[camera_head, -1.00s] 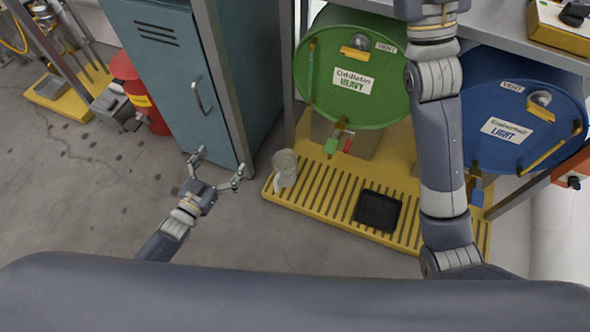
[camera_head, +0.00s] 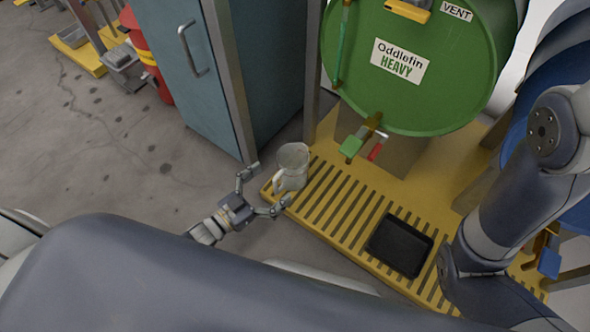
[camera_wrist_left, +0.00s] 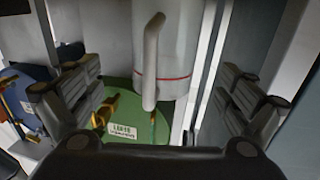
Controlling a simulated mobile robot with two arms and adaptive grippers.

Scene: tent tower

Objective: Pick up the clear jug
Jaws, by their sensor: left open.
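The clear jug (camera_head: 294,165) stands upright at the left end of the yellow slatted platform, its handle on the side toward my left gripper. My left gripper (camera_head: 268,186) is open just left of the jug, its fingers spread toward the handle. In the left wrist view the jug (camera_wrist_left: 178,45), with a red line around it, and its pale handle (camera_wrist_left: 151,62) lie between the open fingers of my left gripper (camera_wrist_left: 160,88). No contact shows. My right arm crosses the right side of the head view; its gripper is out of frame.
The yellow slatted platform (camera_head: 338,209) carries a black tray (camera_head: 400,245). A green drum (camera_head: 420,75) with a green-handled tap (camera_head: 352,144) lies above it. A blue-grey cabinet (camera_head: 190,85) stands behind the left gripper. The floor to the left is open.

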